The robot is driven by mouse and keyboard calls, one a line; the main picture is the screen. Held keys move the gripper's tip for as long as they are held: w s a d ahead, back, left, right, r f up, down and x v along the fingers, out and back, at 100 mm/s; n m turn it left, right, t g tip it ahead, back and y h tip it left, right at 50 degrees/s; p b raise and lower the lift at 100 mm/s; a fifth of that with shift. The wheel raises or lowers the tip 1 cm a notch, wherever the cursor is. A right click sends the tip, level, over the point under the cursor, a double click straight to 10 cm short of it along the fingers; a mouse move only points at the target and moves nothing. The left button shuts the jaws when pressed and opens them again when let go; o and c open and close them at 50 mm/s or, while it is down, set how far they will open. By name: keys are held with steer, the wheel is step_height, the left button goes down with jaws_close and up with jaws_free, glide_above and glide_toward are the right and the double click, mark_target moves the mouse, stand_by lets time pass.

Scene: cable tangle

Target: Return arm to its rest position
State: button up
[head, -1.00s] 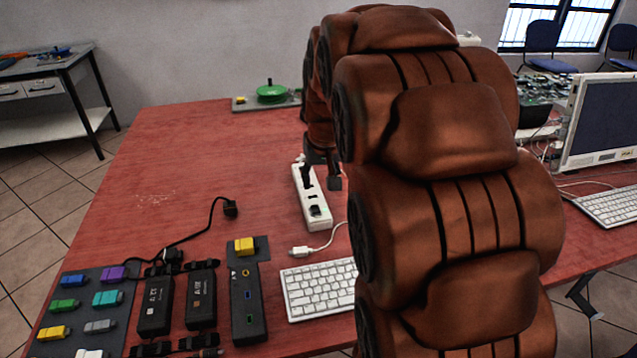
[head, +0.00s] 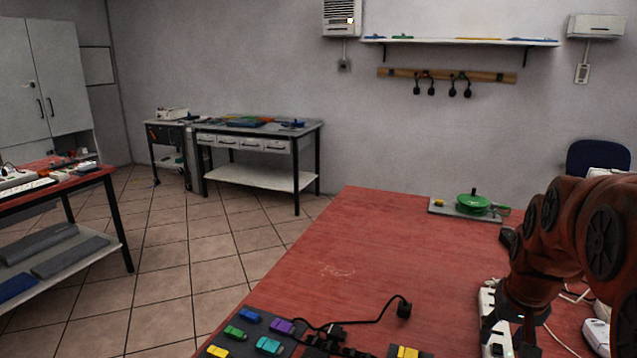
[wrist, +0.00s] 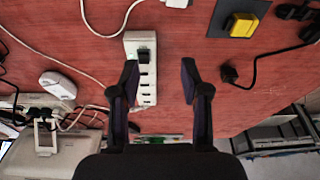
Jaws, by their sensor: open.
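My gripper (wrist: 159,85) is open and empty in the wrist view, its two dark fingers spread apart above the red table (wrist: 200,45). The white power strip (wrist: 148,98) shows between the fingers, nearer the left one, with a dark plug at one end. In the head view my brown arm (head: 560,245) reaches down at the right edge. The power strip (head: 487,305) stands beside its lower end there. The fingers are hard to make out in the head view.
A black cable with a plug (head: 403,309) lies on the table, near coloured connectors (head: 268,345). A green reel (head: 473,201) stands on a board at the back. Open tiled floor (head: 170,280) lies to the left.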

steer(key=s+a+f+n+g, duration=0.2)
steer(key=s+a+f+g, duration=0.15)
steer(key=s+a, duration=0.7)
steer(key=s+a+f+n+g, duration=0.2)
steer(key=s+a+f, duration=0.25)
steer(key=s, duration=1.05)
step_height(320, 180, up, 16)
steer(key=w+t+p, duration=0.1)
steer(key=p, duration=1.2)
steer(key=shift+w+y+p, duration=0.4)
steer(key=shift+f, duration=0.1)
